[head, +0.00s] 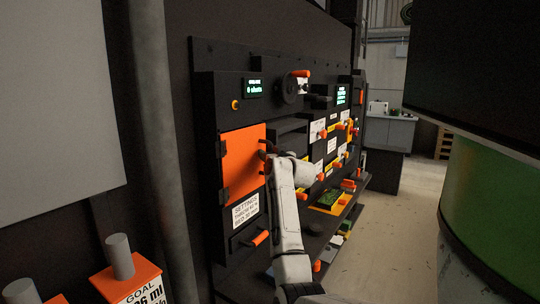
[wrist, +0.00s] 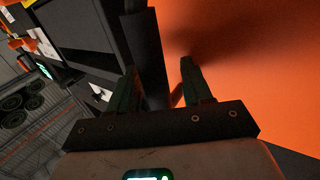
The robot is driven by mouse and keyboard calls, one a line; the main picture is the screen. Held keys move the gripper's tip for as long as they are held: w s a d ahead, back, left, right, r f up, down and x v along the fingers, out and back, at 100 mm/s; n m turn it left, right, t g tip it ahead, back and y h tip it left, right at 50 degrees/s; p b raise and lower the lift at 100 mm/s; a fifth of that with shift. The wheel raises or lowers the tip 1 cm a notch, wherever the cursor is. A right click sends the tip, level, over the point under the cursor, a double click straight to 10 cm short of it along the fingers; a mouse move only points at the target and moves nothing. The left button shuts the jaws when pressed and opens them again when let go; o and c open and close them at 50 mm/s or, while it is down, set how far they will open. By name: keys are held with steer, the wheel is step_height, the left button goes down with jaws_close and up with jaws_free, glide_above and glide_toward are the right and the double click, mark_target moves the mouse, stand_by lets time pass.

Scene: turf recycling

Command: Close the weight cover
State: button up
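The weight cover appears to be the large orange panel (head: 242,162) at the left of the dark machine front. Dark hinge-like pieces show along its left edge. It looks flat against the front or nearly so; I cannot tell if any gap is left. In the wrist view its orange face (wrist: 260,60) fills the right side. My gripper (head: 265,149) is at the cover's right edge, by its upper part. In the wrist view my gripper (wrist: 161,72) has its two fingers apart, with a dark upright edge behind them. I see nothing held; contact with the cover is unclear.
A labelled sign (head: 246,210) is below the cover, and a small lit display (head: 254,88) above it. Several orange handles and drawers line the machine to the right. A green cylinder (head: 490,200) stands close at right. Floor (head: 375,245) between is clear.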

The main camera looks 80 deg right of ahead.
steer(key=shift+s, duration=0.1)
steer(key=shift+s+a+f, duration=0.1)
steer(key=shift+s+a, duration=0.05)
steer(key=shift+a, duration=0.15)
steer(key=b+v, duration=0.2)
steer(key=v, duration=0.8)
stand_by(0.3)
